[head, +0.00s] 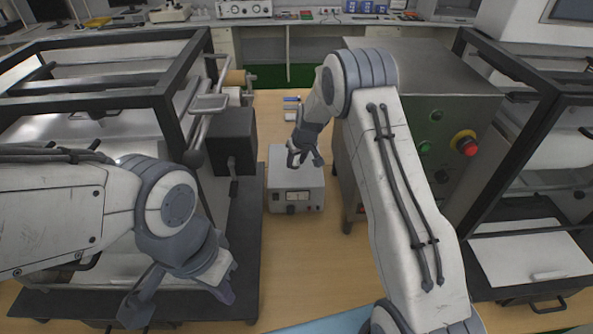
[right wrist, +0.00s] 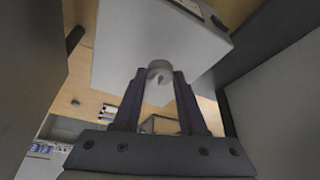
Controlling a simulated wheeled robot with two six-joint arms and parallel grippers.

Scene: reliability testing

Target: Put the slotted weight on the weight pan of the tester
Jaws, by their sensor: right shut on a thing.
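The slotted weight (right wrist: 159,72) is a small grey disc with a slot, seen in the right wrist view. My right gripper (right wrist: 158,84) is shut on it near the fingertips. In the head view the right gripper (head: 305,160) hangs over the grey-white instrument box, and the weight is too small to make out there. My left gripper (head: 182,308) is at the lower left, with its fingers spread and nothing seen between them. The black-framed tester (head: 165,120) stands at the left. I cannot tell for sure which part is the weight pan.
The grey-white instrument box (head: 297,198) with a meter and knobs stands on the wooden table (head: 300,245). A steel cabinet (head: 430,130) with a red button is right of it. A black block (head: 231,140) projects on its left, leaving a narrow gap. Another framed machine (head: 530,160) is far right.

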